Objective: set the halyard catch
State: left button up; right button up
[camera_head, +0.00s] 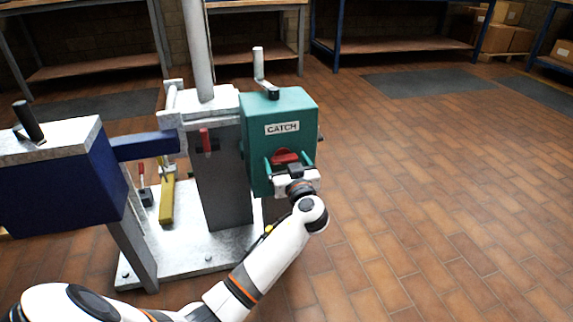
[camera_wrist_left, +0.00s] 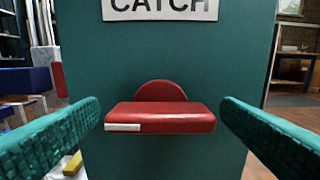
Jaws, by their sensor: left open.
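The halyard catch is a red handle (camera_wrist_left: 160,118) with a white mark at its left end, in front of a round red hub, on the face of a teal box (camera_head: 290,108). A white plate reading CATCH (camera_head: 282,128) sits above it. In the head view the red handle (camera_head: 286,156) shows just above my left gripper (camera_head: 288,165). My left gripper is open, with its two teal-padded fingers (camera_wrist_left: 160,130) on either side of the handle and a gap at each side. The handle lies level in the wrist view. My right gripper is out of view.
A crank (camera_head: 261,70) stands on top of the teal box. A pale mast (camera_head: 198,50) rises from a grey post beside it. A blue block (camera_head: 60,180), a yellow bar (camera_head: 167,198) and small red levers stand to the left. The floor at right is clear.

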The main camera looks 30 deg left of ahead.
pick_arm(q)
jog(key=c, duration=1)
